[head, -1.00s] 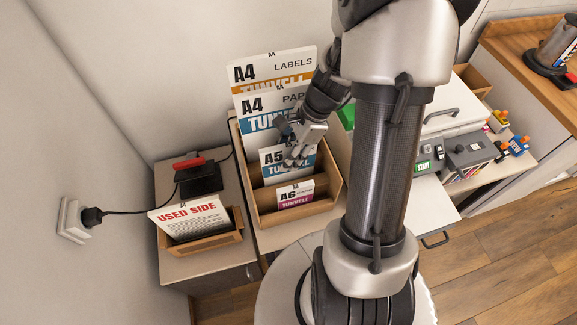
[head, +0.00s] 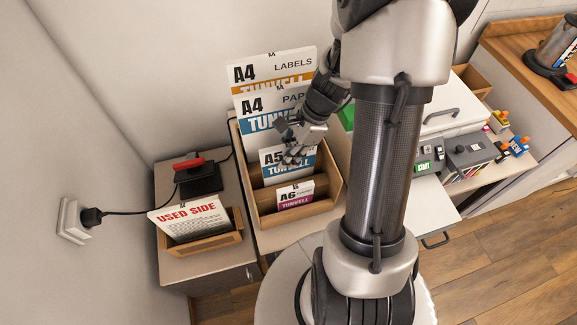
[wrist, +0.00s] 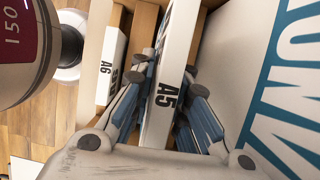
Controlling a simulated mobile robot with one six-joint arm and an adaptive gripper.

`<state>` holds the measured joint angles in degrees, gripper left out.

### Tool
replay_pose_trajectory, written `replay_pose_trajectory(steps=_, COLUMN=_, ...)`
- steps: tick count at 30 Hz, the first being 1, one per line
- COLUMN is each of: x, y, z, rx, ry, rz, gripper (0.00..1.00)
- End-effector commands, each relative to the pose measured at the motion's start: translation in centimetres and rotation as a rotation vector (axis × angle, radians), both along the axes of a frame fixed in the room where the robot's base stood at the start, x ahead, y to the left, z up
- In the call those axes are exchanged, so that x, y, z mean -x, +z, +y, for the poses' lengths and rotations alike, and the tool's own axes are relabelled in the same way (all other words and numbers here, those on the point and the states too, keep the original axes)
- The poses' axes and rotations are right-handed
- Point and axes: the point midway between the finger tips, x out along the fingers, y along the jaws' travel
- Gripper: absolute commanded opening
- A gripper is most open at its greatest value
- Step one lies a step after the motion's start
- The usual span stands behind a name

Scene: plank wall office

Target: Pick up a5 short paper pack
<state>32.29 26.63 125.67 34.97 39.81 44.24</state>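The A5 short paper pack (head: 289,163) stands upright in a wooden tiered holder (head: 264,223), with a white and blue front label. My gripper (head: 297,158) is over its top edge, pointing down, and covers part of the label in the head view. In the wrist view the white edge of the pack (wrist: 166,75) with "A5" on it lies between my fingers (wrist: 166,78), one on each side. The fingers are spread around the pack. I cannot tell whether either finger touches it.
The smaller A6 pack (head: 295,195) stands in front of the A5 pack. Taller A4 paper (head: 262,107) and A4 labels (head: 280,66) packs stand close behind. A "used side" paper tray (head: 205,244) and a red-handled device (head: 197,176) are to the left.

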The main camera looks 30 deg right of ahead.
Motion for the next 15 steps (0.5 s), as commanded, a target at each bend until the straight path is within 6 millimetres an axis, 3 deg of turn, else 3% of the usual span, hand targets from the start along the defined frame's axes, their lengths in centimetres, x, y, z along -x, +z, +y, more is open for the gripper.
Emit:
replay_pose_trajectory(steps=6, x=0.0, y=0.01, z=0.0, rx=0.0, ry=0.0, rz=0.0, gripper=0.0)
replay_pose_trajectory(steps=15, x=-0.01, y=0.01, z=-0.01, rx=0.0, ry=0.0, rz=0.0, gripper=0.0)
